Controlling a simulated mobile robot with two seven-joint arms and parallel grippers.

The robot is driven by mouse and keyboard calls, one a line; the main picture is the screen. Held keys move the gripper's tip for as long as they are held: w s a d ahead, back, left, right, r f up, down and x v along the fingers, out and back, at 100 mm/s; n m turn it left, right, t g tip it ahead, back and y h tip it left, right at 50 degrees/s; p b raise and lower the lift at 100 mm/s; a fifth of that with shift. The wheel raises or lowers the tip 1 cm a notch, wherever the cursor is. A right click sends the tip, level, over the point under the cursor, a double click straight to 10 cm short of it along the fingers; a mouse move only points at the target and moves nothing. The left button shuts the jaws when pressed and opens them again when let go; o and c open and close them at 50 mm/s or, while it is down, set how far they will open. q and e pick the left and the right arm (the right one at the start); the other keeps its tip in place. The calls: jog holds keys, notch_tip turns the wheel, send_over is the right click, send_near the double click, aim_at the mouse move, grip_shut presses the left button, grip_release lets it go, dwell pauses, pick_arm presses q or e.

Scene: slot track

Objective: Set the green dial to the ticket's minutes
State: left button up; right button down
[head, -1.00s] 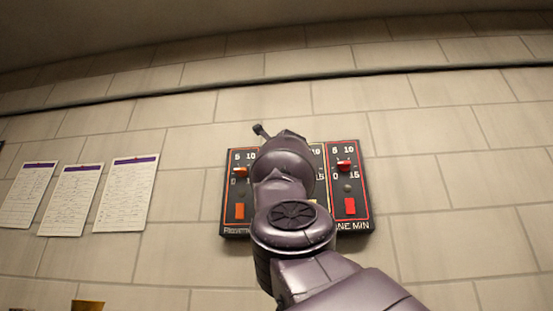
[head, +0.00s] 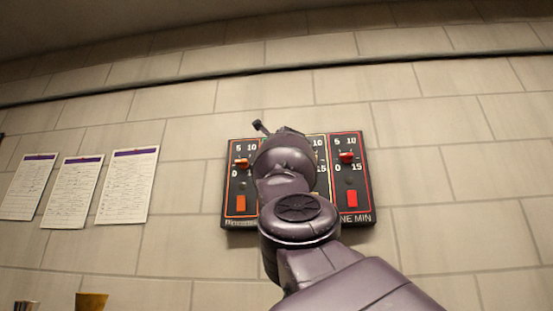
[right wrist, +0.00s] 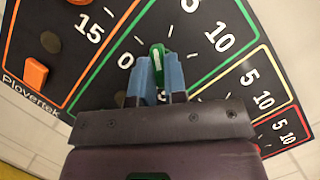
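The green dial (right wrist: 158,55) shows in the right wrist view between the two blue fingertips of my right gripper (right wrist: 160,68). The fingers are close together on both sides of its knob. White numbers surround the dial, partly hidden by my gripper, so I cannot tell its exact setting. In the head view my right arm covers the green dial and my gripper's fingers. The black dial panel (head: 229,183) is on the wall. Three paper tickets (head: 127,187) with purple headers hang to its left; their writing is too small to read. My left gripper is not in view.
A yellow container (head: 91,301) shows at the bottom left.

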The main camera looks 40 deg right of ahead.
jog(key=shift+m, duration=0.3)
jog(key=shift+w+m+g+h, duration=0.15)
jog(key=shift+m+h, duration=0.5)
jog(key=shift+m, duration=0.8)
jog(key=shift+s+m+g+h, duration=0.15)
jog(key=shift+m+h, duration=0.55)
jog(key=shift+m, duration=0.7)
jog(key=shift+w+m+g+h, duration=0.15)
jog(key=shift+m+h, duration=0.5)
jog(key=shift+m, duration=0.8)
jog(key=shift+f, duration=0.1)
jog(key=c, duration=1.2)
grip_release()
jog(key=shift+o, duration=0.2)
jog(key=shift+a, duration=0.1)
